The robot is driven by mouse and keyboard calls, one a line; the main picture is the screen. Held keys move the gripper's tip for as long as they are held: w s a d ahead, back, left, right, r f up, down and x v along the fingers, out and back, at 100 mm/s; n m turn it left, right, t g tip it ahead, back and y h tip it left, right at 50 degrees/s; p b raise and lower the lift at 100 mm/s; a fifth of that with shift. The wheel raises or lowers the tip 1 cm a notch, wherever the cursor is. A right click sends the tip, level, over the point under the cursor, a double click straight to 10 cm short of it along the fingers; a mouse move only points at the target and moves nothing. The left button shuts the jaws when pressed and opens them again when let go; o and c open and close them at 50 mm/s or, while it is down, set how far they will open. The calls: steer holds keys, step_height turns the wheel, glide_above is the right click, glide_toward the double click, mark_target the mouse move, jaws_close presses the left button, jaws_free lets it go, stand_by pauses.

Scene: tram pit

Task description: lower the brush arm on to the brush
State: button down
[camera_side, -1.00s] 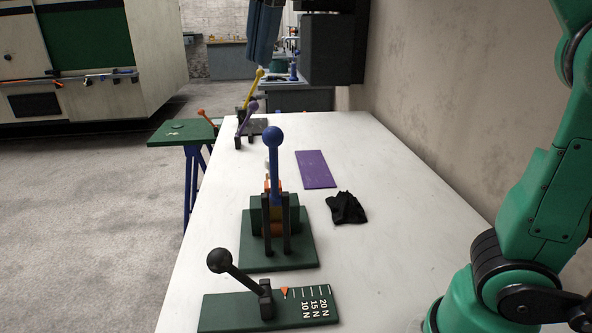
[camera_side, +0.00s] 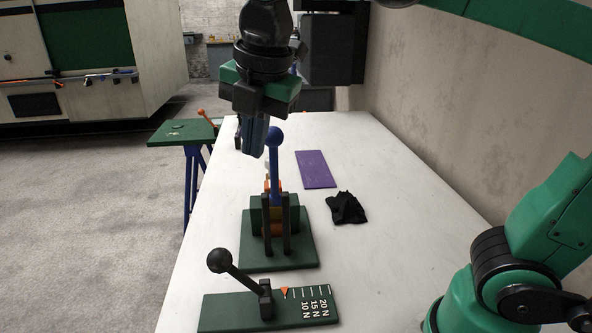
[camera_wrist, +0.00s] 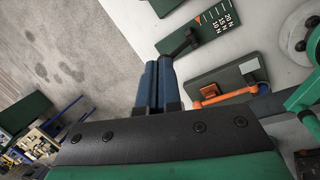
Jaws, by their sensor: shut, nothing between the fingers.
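The brush arm seems to be the upright blue lever (camera_side: 275,170) with a ball knob, standing between two dark posts on a green base (camera_side: 248,258). Orange and brownish parts (camera_side: 277,229) sit low between the posts; I cannot tell which is the brush. My gripper (camera_side: 261,150), with blue fingers pointing down, is shut and empty. It is beside and apparently behind the knob; I cannot tell whether they touch. In the wrist view, the shut fingers (camera_wrist: 157,85) lie left of the fixture, where an orange arm (camera_wrist: 225,95) shows.
A green gauge plate (camera_side: 230,312) with a black-knobbed lever and 10 N to 20 N marks stands in front. A purple plate (camera_side: 316,169) and a black cloth (camera_side: 345,208) lie to the right. A green trestle (camera_side: 182,132) stands left of the white table.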

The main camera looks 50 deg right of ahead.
mark_target(274, 169)
steer(key=shift+w+d+f, duration=0.35)
steer(key=shift+d, duration=0.25)
steer(key=shift+w+d+f, duration=0.3)
steer(key=shift+d+f, duration=0.1)
steer(key=shift+d, duration=0.25)
steer(key=shift+w+d+f, duration=0.35)
steer(key=shift+d, duration=0.25)
steer(key=shift+w+d, duration=0.1)
